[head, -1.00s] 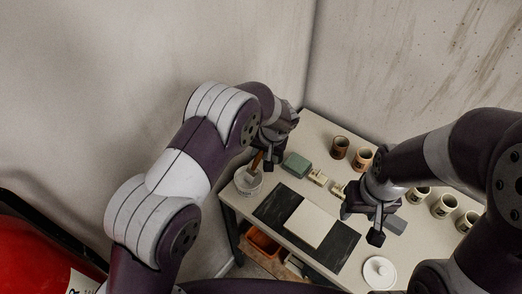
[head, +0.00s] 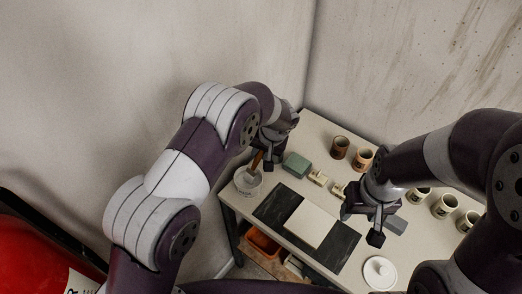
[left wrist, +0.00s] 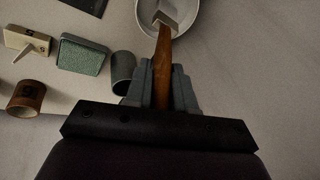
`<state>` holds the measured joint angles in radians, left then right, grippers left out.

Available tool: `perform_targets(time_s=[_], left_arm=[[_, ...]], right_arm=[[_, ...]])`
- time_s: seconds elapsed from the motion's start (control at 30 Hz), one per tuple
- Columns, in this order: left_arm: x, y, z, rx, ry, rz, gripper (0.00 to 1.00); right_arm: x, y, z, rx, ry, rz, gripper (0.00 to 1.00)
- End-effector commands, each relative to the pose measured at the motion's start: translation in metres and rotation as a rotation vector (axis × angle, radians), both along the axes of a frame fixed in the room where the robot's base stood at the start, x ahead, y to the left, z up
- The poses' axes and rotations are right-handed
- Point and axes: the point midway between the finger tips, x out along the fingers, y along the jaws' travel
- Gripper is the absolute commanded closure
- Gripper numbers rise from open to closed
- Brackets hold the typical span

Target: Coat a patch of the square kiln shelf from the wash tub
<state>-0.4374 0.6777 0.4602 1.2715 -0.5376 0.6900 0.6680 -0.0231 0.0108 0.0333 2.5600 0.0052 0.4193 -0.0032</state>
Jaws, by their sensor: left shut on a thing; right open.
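My left gripper (head: 268,164) is shut on the wooden handle of a brush (head: 256,161) at the table's far left corner. The brush also shows in the left wrist view (left wrist: 163,58), its pale head over or inside the white round wash tub (left wrist: 145,27). I cannot tell whether it touches the bottom. The tub (head: 246,189) stands on the table's left edge. The pale square kiln shelf (head: 310,224) lies flat on a dark mat (head: 275,207) at the front. My right gripper (head: 376,222) is open and empty, above the table right of the shelf.
A green block (head: 296,165) and small cream blocks (head: 318,178) sit behind the mat. Brown cups (head: 340,147) stand at the back, and several pale cups (head: 443,206) at the right. A white lidded dish (head: 380,272) is at the front right. An orange bin (head: 262,243) is below the table.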

Motion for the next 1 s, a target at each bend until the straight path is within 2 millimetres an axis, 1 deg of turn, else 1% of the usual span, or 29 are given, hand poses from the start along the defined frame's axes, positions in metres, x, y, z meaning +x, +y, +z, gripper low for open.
perform_targets(time_s=[0.07, 0.17, 0.8, 1.0], left_arm=[[-0.001, 0.000, -0.002, 0.001, 0.004, 0.000, 1.00], [-0.001, 0.000, 0.002, 0.002, 0.004, 0.000, 1.00], [-0.001, 0.000, 0.069, 0.001, 0.002, 0.000, 1.00], [-0.001, 0.000, 0.069, 0.001, 0.002, 0.000, 1.00]], right_arm=[[0.000, 0.000, 0.000, 0.000, 0.000, 0.000, 0.47], [0.000, 0.000, 0.002, 0.000, 0.000, 0.000, 0.47], [0.000, 0.000, 0.042, 0.000, 0.000, 0.000, 0.47], [0.000, 0.000, 0.041, 0.000, 0.000, 0.000, 0.47]])
